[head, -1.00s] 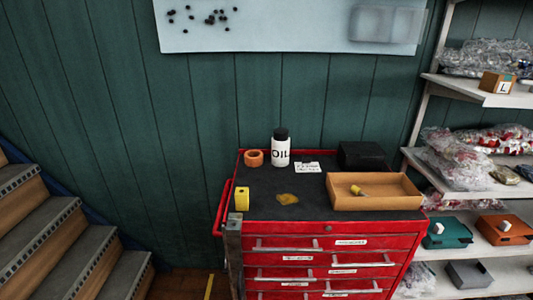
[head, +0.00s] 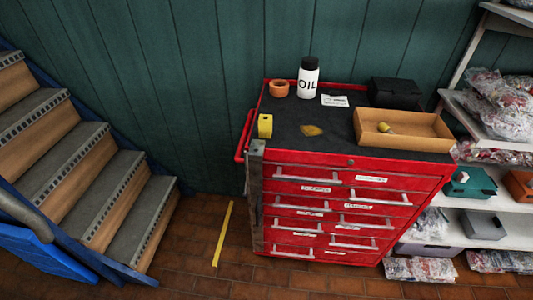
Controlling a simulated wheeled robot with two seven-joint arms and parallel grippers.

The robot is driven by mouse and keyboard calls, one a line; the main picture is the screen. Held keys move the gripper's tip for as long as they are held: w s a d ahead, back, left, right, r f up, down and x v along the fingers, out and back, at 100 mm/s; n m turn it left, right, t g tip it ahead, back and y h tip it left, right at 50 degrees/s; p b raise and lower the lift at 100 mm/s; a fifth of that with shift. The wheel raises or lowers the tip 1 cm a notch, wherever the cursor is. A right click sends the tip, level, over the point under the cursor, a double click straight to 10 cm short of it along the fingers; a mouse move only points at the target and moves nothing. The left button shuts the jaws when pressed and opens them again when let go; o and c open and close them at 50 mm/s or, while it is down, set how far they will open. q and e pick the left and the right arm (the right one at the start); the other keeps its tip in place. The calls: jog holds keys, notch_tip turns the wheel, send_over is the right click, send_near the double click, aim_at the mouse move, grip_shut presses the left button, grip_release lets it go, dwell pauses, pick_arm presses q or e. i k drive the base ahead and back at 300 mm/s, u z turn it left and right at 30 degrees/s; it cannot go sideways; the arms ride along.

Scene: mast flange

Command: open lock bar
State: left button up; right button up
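The lock bar (head: 255,198) looks like a grey upright metal bar along the left front edge of the red tool chest (head: 330,225). It runs from the chest top to near the bottom and stands beside the drawer fronts. A yellow block (head: 265,126) with a dark hole in its top sits on the chest top just above the bar. A small round lock (head: 351,162) shows on the upper front rim. Neither gripper shows in the head view.
On the chest top are an oil bottle (head: 308,78), an orange ring (head: 279,89), a black box (head: 394,92) and an open tray (head: 404,129). Stairs (head: 85,165) stand at left, shelves (head: 495,125) at right. Brown floor with a yellow strip (head: 223,234) lies left of the chest.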

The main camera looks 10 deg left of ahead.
aim_at(254, 171)
jog(key=k, duration=1.15)
jog(key=z, duration=0.85)
jog(key=i, duration=0.9)
jog(key=u, duration=0.15)
